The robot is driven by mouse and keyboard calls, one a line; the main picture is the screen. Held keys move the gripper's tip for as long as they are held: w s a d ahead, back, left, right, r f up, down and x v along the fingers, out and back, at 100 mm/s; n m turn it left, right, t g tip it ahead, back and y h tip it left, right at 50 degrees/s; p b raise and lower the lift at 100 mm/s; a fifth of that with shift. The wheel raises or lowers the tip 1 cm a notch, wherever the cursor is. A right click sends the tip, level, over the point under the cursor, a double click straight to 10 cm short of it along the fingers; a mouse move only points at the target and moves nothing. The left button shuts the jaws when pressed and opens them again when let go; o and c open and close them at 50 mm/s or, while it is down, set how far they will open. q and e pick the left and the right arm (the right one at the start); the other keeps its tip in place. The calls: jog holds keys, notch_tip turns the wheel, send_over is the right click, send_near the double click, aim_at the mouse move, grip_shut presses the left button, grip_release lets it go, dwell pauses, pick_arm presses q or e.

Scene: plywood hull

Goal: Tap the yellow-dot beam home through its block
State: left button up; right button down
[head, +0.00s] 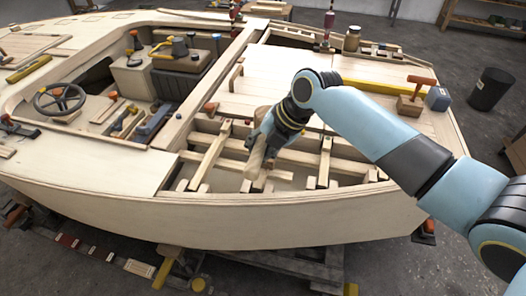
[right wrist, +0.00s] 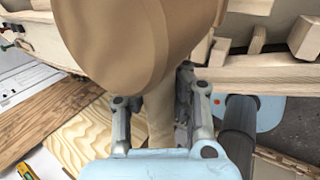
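My right gripper (head: 263,140) is over the open framed bay in the boat's deck. It is shut on the pale handle (head: 254,160) of a wooden mallet. I cannot make out a yellow dot. My left gripper is not in view.
The plywood hull (head: 240,218) surrounds the bay. A steering wheel (head: 60,98) and a seat box with tools (head: 180,75) are at the left. A red-handled tool on a wooden block (head: 411,105) stands on the right deck. A black bin (head: 490,88) stands beyond.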

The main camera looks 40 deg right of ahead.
jog(key=shift+w+f, duration=0.1)
jog(key=shift+f, duration=0.25)
notch_tip(320, 180, down, 5)
jog(key=b, duration=0.4)
jog(key=shift+r, duration=0.1)
notch_tip(320, 180, up, 5)
jog(key=p, duration=0.4)
jog(key=shift+f, duration=0.2)
jog(key=shift+w+a+f+b, duration=0.1)
jog(key=shift+f+b, duration=0.25)
jog(key=shift+b, duration=0.05)
